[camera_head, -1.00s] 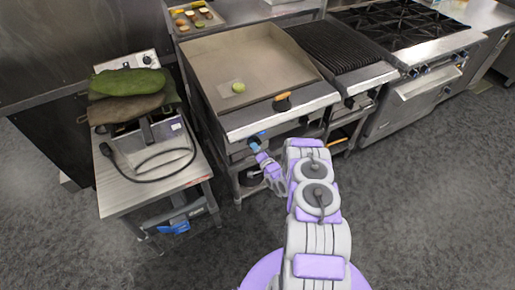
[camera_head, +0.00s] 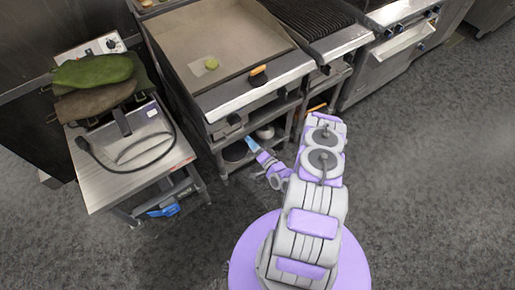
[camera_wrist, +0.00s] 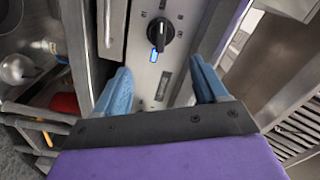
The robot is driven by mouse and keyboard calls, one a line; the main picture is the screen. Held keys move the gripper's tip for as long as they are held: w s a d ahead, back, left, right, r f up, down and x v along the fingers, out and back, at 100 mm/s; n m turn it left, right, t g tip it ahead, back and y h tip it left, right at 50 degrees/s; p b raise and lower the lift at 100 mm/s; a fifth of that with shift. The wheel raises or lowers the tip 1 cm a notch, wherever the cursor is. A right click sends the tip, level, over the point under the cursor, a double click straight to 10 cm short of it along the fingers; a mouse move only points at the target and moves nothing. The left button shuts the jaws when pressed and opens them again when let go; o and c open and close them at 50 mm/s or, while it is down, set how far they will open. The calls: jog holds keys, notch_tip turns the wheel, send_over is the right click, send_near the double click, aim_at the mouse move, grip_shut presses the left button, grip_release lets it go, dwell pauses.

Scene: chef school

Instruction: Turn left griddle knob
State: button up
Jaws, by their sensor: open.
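The griddle (camera_head: 222,40) has a flat tan plate and a steel front panel. A black knob (camera_wrist: 160,37) on that panel shows in the wrist view, with a small blue-lit mark just below it. In the head view a dark knob (camera_head: 234,119) shows at the left of the griddle front. My gripper (camera_head: 250,143) is just in front of and below the panel. In the wrist view my gripper (camera_wrist: 160,80) has its blue fingers spread and empty. The knob lies beyond the fingertips, roughly in line with the gap, and does not appear to be touched.
A steel side table (camera_head: 130,172) with green and brown mitts (camera_head: 95,85) stands left. A range (camera_head: 400,45) stands right. The floor (camera_head: 430,180) in front is clear.

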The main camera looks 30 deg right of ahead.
jog(key=s, duration=0.3)
jog(key=shift+s+a, duration=0.1)
jog(key=shift+a, duration=0.05)
dwell(0.5)
